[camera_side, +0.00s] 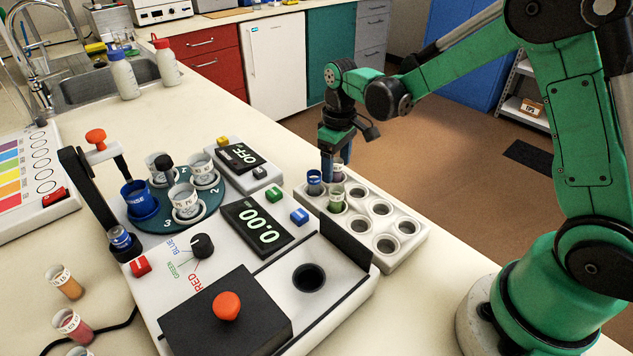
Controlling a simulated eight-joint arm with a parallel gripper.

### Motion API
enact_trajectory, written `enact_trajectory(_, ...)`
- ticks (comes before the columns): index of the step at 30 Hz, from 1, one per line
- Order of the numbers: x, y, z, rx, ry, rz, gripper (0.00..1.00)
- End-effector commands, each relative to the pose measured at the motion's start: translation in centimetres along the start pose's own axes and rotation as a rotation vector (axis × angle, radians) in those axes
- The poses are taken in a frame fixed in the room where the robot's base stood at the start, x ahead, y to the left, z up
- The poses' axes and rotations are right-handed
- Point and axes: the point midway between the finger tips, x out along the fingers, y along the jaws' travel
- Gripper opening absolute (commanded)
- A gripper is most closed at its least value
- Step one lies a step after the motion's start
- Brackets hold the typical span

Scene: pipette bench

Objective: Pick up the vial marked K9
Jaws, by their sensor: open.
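My gripper (336,162) points down over the back left of the white vial rack (405,257), with its jaws open. A vial with purplish contents (338,173) stands in the rack right at the fingertips and is partly hidden by them. A blue vial (315,184) and a green vial (336,203) stand upright in the rack close by, in front of the gripper. I cannot read K9 on any of these vials. An orange vial (69,286) and a red vial (74,327) lie or stand tilted at the lower left, their labels too small to read surely.
A device with a 0.00 display (262,229) and an upright dark panel (346,242) stands left of the rack. A round turntable (205,213) holds several labelled cups. The other rack holes are empty. The bench edge runs behind the rack.

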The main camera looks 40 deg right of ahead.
Motion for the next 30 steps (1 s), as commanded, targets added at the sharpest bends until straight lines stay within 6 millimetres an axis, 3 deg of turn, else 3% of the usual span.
enact_trajectory(8, 0.3, 0.0, 0.0, 0.000, 0.001, 0.000, 0.69)
enact_trajectory(15, 0.2, 0.0, 0.0, 0.000, 0.001, 0.000, 0.04)
enact_trajectory(16, 0.2, 0.0, 0.0, 0.000, 0.001, 0.000, 0.00)
enact_trajectory(30, -0.8, 0.0, 0.0, 0.000, 0.001, 0.000, 0.00)
